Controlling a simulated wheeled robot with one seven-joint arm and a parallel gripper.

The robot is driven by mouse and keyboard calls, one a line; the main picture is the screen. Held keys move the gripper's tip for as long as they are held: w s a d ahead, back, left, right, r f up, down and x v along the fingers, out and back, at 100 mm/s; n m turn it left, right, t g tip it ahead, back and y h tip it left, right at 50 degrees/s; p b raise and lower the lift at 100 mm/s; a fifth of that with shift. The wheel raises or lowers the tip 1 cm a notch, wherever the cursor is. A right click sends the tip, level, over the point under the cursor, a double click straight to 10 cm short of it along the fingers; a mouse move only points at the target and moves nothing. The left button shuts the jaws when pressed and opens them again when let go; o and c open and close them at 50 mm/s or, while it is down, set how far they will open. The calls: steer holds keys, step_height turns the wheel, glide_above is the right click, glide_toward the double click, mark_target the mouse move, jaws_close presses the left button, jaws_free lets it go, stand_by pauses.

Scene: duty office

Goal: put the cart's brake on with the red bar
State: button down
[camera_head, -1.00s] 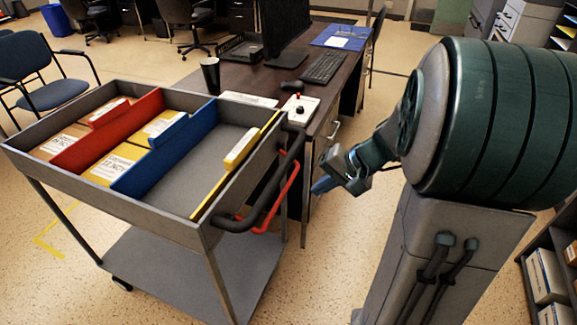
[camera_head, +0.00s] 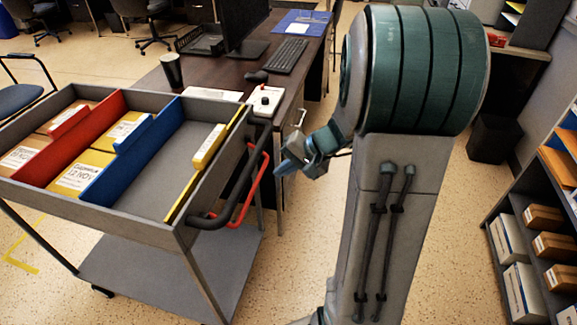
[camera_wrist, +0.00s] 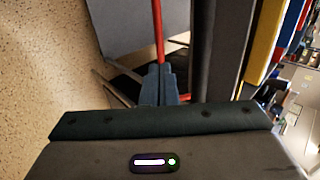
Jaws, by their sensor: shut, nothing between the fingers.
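The grey cart (camera_head: 105,218) stands at the left in the head view. Its black push handle (camera_head: 207,222) is on its right end. The red bar (camera_head: 249,200) sits just outside and below this handle. My gripper (camera_head: 280,169) is at the right of the red bar, close to it, with fingers pointing toward the cart. In the wrist view the fingertips (camera_wrist: 159,70) are together, and the red bar (camera_wrist: 158,28) runs straight ahead of them. The black handle (camera_wrist: 203,50) is right of them there. I cannot tell whether the fingertips touch the bar.
The cart's tray holds a red divider (camera_head: 72,140), a blue divider (camera_head: 145,150) and several boxes. A dark desk (camera_head: 180,75) stands behind the cart, with a control box with a knob (camera_head: 266,100) on its near corner. A shelf with boxes (camera_head: 540,250) is at the right.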

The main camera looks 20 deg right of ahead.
mark_target(255, 188)
steer(key=x, duration=0.9)
steer(key=shift+b, duration=0.4)
steer(key=shift+w+f+b, duration=0.1)
steer(key=shift+f+b, duration=0.15)
steer(key=shift+b, duration=0.2)
